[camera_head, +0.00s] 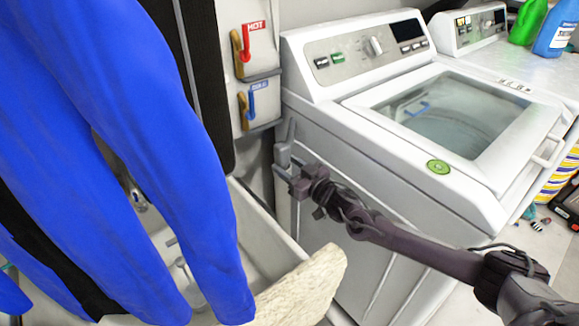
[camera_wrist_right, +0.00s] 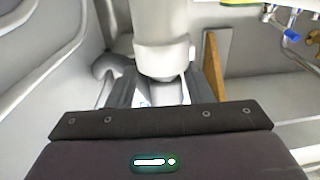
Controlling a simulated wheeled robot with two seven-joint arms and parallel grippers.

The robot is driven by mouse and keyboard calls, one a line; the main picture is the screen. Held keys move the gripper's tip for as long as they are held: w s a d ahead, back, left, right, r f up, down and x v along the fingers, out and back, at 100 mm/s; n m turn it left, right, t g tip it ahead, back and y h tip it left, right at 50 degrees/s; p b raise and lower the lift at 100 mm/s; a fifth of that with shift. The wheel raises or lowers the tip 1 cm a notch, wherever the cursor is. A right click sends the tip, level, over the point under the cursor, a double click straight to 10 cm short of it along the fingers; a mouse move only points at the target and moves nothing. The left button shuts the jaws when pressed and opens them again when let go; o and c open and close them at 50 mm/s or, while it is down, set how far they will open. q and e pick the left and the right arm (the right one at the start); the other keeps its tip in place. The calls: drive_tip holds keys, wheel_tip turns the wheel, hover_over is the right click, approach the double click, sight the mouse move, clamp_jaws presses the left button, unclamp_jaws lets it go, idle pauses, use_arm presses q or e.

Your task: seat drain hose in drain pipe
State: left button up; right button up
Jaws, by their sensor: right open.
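My right gripper (camera_head: 287,172) reaches in from the right, in the narrow gap between the washing machine and the utility sink. Its jaws are open, around or beside a grey hooked piece (camera_head: 284,153) that looks like the drain hose. In the right wrist view a pale pipe with a wide collar (camera_wrist_right: 163,58), apparently the drain pipe, runs up to the jaws (camera_wrist_right: 158,95). A grey curved tube (camera_wrist_right: 112,66) shows beside it. I cannot tell whether the hose end sits in the pipe; the jaws hide the joint. My left gripper is not in view.
The white washer (camera_head: 345,190) stands right of the gap. The sink (camera_head: 262,230) is at left, with a pale board (camera_head: 303,290) at its near corner. Large blue cloth (camera_head: 140,130) fills the left side. Hot (camera_head: 242,45) and cold (camera_head: 250,105) valves are above.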

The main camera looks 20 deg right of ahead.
drive_tip(key=shift+s+a+f, duration=0.3)
drive_tip(key=shift+s+f, duration=0.05)
drive_tip(key=shift+f, duration=0.2)
drive_tip(key=r+v, duration=0.1)
drive_tip(key=v, duration=0.6)
drive_tip(key=shift+d, duration=0.4)
